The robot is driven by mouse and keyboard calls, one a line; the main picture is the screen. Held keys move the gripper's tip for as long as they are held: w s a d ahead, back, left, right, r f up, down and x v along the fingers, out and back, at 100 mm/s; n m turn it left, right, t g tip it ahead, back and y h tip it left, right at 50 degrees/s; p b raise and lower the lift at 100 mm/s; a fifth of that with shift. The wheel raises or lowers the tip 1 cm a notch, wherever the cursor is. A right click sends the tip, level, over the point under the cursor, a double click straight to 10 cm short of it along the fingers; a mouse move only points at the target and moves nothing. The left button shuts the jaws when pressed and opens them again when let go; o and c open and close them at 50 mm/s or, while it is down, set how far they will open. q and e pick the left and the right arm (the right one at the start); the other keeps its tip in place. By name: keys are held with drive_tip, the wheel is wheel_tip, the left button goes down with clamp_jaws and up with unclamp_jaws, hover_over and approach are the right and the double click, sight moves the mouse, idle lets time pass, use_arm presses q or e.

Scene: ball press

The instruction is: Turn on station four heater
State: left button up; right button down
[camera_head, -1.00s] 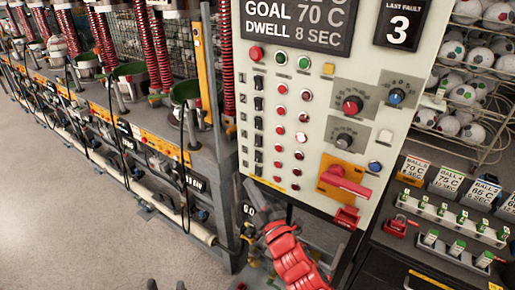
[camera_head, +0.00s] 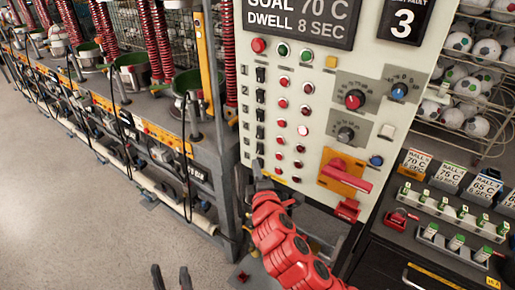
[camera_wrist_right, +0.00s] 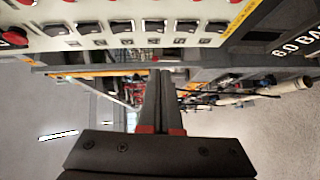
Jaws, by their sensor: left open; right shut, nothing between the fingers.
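The light control panel (camera_head: 335,135) fills the middle of the head view. Down its left side runs a column of black rocker switches; the fourth from the top (camera_head: 260,132) stands beside a red lamp. My left gripper (camera_head: 171,272) is open and empty at the bottom edge, over the floor.
A red rotary handle (camera_head: 347,175) sticks out right of the switches, with a red padlock (camera_head: 347,210) below. Knobs, including a red one (camera_head: 354,100), sit above it. The press line (camera_head: 150,130) stands at the left. The floor (camera_head: 70,220) is clear.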

drive_tip(key=p, duration=0.4)
approach(256, 137)
drive_tip(key=w+a, duration=0.2)
drive_tip(key=a, duration=0.1)
drive_tip(key=shift+w+d+f+p, duration=0.1)
drive_tip(key=shift+w+d+p, duration=0.2)
drive_tip(key=shift+w, duration=0.35)
drive_tip(key=shift+w+d+r+p, duration=0.1)
drive_tip(key=shift+w+d+p, duration=0.25)
drive_tip(key=shift+w, duration=0.3)
drive_tip(key=shift+w+d+f+p, duration=0.1)
drive_tip(key=shift+w+d+p, duration=0.2)
drive_tip(key=shift+w, duration=0.3)
drive_tip(key=shift+w+d+f+b, duration=0.2)
drive_tip(key=shift+f+b, duration=0.25)
drive_tip(key=shift+b, duration=0.8)
drive_tip(key=shift+r+n, duration=0.3)
drive_tip(key=shift+r, duration=0.05)
drive_tip(key=shift+f, duration=0.1)
